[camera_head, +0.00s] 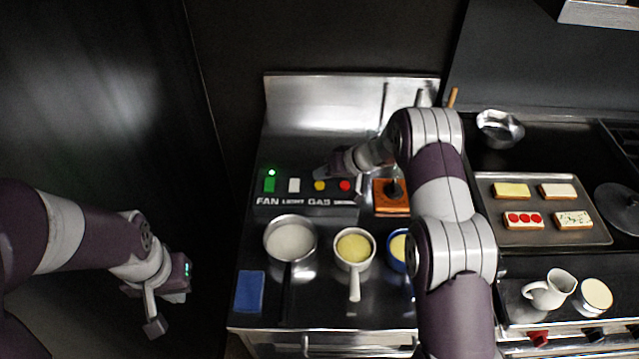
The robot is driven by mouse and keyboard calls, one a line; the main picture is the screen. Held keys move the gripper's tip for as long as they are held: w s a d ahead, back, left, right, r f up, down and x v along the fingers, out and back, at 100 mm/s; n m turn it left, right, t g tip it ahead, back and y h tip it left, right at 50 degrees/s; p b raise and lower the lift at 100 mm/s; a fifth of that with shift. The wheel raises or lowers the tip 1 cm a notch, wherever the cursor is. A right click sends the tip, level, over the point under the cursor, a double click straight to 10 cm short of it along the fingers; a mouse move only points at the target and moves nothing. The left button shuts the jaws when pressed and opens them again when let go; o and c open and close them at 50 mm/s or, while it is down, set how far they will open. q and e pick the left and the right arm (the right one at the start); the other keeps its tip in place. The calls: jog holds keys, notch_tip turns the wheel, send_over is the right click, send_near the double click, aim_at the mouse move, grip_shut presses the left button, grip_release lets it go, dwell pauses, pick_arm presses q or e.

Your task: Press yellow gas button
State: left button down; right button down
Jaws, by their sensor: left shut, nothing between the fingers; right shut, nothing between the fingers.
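The yellow gas button (319,185) sits on a dark control panel (300,211) at the back of the steel counter, above the word GAS. It lies between a white button (294,185) and a red button (345,185). My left gripper (155,322) is shut and empty, low at the left, off the counter and far from the panel.
A green button (269,185) has a lit green lamp (271,172) above it. Pots, including a white-filled one (290,240) and a yellow-filled one (353,248), stand in front of the panel. A blue cloth (249,292) lies front left. A tray (485,215) of toasts is at right.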

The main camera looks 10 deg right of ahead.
aim_at(323, 185)
jog(key=shift+f, duration=0.1)
dwell(0.4)
jog(key=shift+f+p, duration=0.15)
jog(key=shift+p, duration=0.15)
jog(key=shift+f, duration=0.15)
jog(key=shift+f, duration=0.45)
dwell(0.3)
dwell(0.4)
jog(key=shift+r+p, duration=0.85)
jog(key=shift+p, duration=0.3)
notch_tip(323, 185, up, 5)
jog(key=p, duration=0.5)
jog(key=shift+r+p, duration=0.1)
jog(key=shift+p, duration=0.3)
